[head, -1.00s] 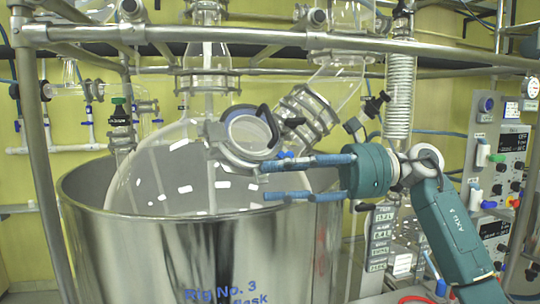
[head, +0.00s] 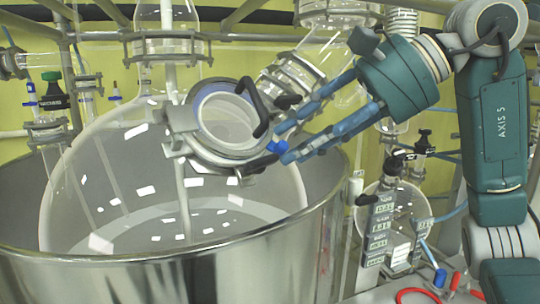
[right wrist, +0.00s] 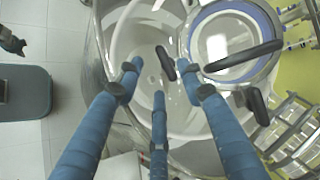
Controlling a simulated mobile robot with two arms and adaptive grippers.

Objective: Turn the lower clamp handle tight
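The flask's round port (head: 228,122) has a grey clamp ring, a blue seal and a curved black lid handle (head: 254,108). A dark lower clamp handle (head: 258,164) sits at the ring's lower right, partly hidden by my fingers. In the right wrist view, this black handle (right wrist: 165,62) lies between the fingertips, with gaps to them. A second black handle (head: 285,102) is higher up; it also shows in the right wrist view (right wrist: 256,106). My right gripper (head: 282,150) has its blue fingers spread beside the lower handle. My left gripper is out of view.
The big glass flask (head: 100,190) sits in a steel vessel (head: 160,275). A glass neck with metal clamps (head: 300,72) rises just behind the fingers. Metal rails (head: 110,36) cross above. A small round flask (head: 400,215) stands at right.

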